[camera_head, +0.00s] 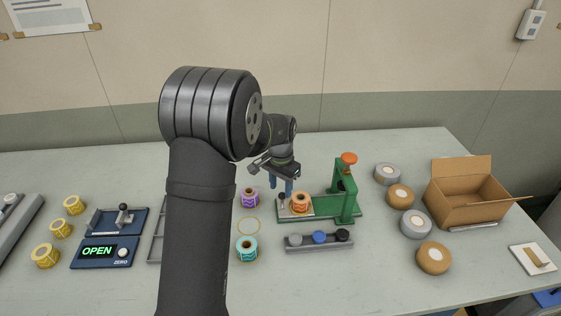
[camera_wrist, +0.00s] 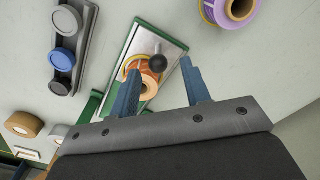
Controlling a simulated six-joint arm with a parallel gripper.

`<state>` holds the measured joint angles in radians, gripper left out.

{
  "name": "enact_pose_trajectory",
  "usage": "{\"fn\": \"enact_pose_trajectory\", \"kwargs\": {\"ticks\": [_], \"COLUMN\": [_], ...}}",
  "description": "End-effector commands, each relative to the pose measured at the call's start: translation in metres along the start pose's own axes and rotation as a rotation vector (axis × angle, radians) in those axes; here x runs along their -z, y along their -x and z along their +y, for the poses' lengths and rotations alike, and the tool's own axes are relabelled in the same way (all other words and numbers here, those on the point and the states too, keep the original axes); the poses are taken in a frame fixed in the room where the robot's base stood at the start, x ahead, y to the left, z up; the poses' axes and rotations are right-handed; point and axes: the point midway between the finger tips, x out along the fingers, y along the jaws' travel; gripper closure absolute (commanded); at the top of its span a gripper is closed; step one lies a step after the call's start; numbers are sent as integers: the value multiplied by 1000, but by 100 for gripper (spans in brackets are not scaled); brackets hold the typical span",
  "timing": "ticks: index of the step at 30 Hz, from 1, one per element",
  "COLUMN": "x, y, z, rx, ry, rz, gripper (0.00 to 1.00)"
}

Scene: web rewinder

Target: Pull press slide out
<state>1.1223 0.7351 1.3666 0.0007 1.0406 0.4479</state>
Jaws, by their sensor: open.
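The green press (camera_head: 345,190) stands on the table right of my gripper, with an orange knob on top. Its silver slide plate (camera_head: 289,213) is at the press's left end and also shows in the wrist view (camera_wrist: 139,42). An orange spool (camera_head: 300,202) sits on the slide; it is partly behind a finger in the wrist view (camera_wrist: 150,80). The slide's black ball handle (camera_wrist: 157,62) appears between my fingertips in the wrist view. My gripper (camera_head: 281,186) is open, pointing down at the slide's left end. I cannot tell whether a finger touches the handle.
A purple spool (camera_head: 250,197) and a teal spool (camera_head: 247,249) stand left of the slide. A rack with grey, blue and black knobs (camera_head: 319,240) lies in front of the press. Tape rolls (camera_head: 400,196) and an open carton (camera_head: 468,200) are to the right.

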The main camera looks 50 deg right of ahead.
Motion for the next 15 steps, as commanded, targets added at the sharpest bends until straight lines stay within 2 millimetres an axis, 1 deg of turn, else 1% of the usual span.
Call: {"fn": "enact_pose_trajectory", "kwargs": {"ticks": [1,9,15], "x": [1,0,0], "y": [12,79,122], "z": [0,-1,-1], "rx": [2,3,2], "ry": [0,0,0], "rz": [4,5,4], "gripper": [57,57,57]}}
